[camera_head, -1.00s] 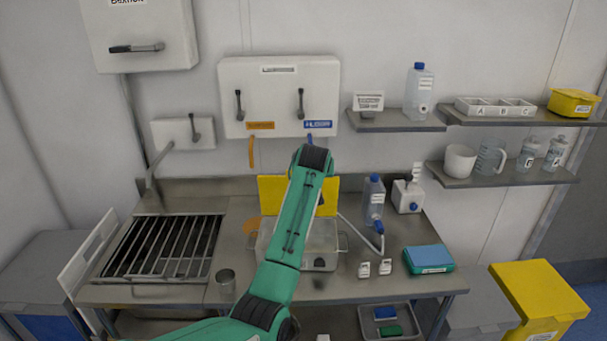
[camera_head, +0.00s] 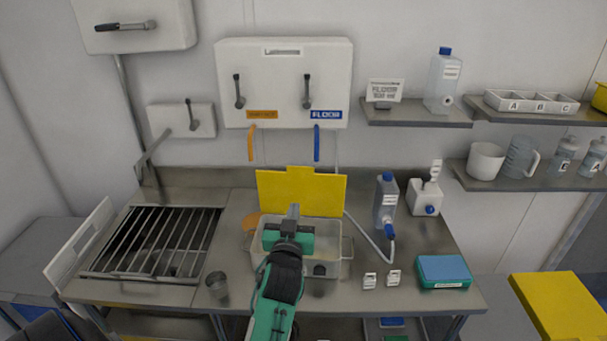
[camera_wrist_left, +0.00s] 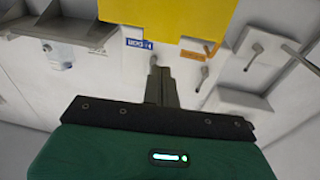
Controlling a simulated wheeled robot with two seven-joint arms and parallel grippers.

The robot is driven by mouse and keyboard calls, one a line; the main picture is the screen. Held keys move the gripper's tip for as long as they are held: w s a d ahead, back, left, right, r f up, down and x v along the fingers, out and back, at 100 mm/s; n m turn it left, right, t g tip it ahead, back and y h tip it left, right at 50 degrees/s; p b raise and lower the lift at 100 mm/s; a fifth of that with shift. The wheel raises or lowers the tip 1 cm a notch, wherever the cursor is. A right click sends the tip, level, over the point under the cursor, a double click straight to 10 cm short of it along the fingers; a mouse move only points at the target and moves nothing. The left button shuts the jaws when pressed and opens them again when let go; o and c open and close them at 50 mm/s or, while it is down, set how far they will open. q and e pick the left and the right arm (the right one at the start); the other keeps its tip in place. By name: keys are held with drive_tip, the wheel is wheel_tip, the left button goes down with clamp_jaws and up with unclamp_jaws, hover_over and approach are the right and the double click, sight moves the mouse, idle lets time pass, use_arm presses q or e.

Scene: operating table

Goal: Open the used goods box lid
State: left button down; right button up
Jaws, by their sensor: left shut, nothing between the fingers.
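A pale box (camera_head: 336,268) with side handles sits in the middle of the steel table. A yellow panel (camera_head: 300,188) stands upright along its back edge and looks like its raised lid. It also shows at the top of the left wrist view (camera_wrist_left: 180,15). My left gripper (camera_head: 293,211) is over the box, its fingers pointing toward the panel, shut and empty. Its fingers show together in the left wrist view (camera_wrist_left: 161,75). I cannot tell whether they touch the panel. My arm hides part of the box. My right gripper is not in view.
A metal grate (camera_head: 155,242) and a cup (camera_head: 217,284) are left of the box. A bottle (camera_head: 386,202), a white container (camera_head: 425,198), a hose and a teal case (camera_head: 444,271) are right. Wall shelves hold bottles. A yellow bin (camera_head: 560,305) stands at lower right.

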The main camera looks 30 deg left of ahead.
use_arm(q)
drive_tip(key=p, duration=0.5)
approach(301, 169)
drive_tip(key=x, duration=0.5)
drive_tip(key=shift+r, duration=0.15)
drive_tip(key=shift+w+a, duration=0.35)
drive_tip(key=shift+w, duration=0.25)
drive_tip(key=shift+w+a, duration=0.1)
drive_tip(key=shift+w, duration=0.05)
drive_tip(key=shift+w, duration=0.1)
